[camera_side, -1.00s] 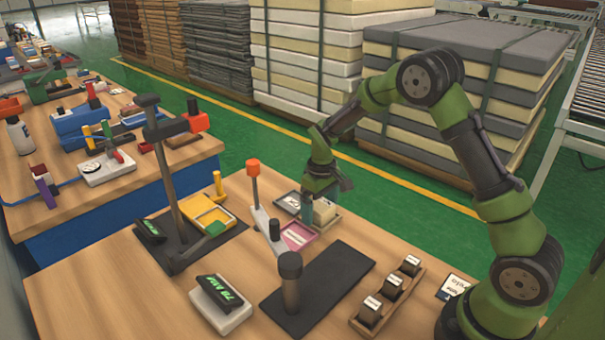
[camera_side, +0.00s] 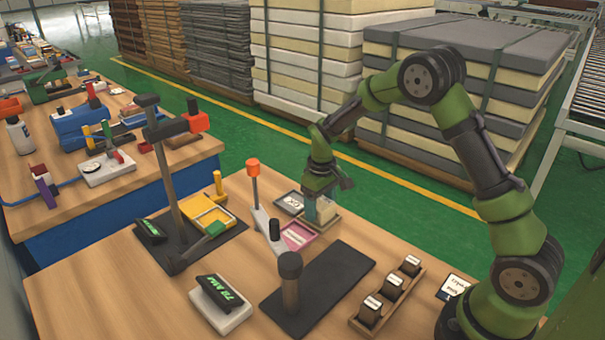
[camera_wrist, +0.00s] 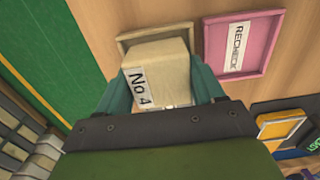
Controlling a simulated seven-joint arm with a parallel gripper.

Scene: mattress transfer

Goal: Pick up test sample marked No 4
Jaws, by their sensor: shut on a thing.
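The test sample (camera_wrist: 158,68) is a cream block with a white label reading "No 4", seen in the wrist view. My gripper (camera_wrist: 163,90) is shut on it, with one teal finger on each side. The sample sits within the outline of a tan tray (camera_wrist: 127,38); I cannot tell whether it still touches the tray floor. In the side view my gripper (camera_side: 322,207) is over the same tan tray (camera_side: 328,228) near the table's far edge, and its fingers hide much of the sample.
A pink tray (camera_side: 297,236) labelled "RECHECK" (camera_wrist: 240,45) lies beside the tan tray. A dark tray (camera_side: 288,203) is behind it. A post with an orange top (camera_side: 253,168) and a dark upright cylinder (camera_side: 290,280) stand nearby. A wooden rack (camera_side: 385,298) holds dark blocks.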

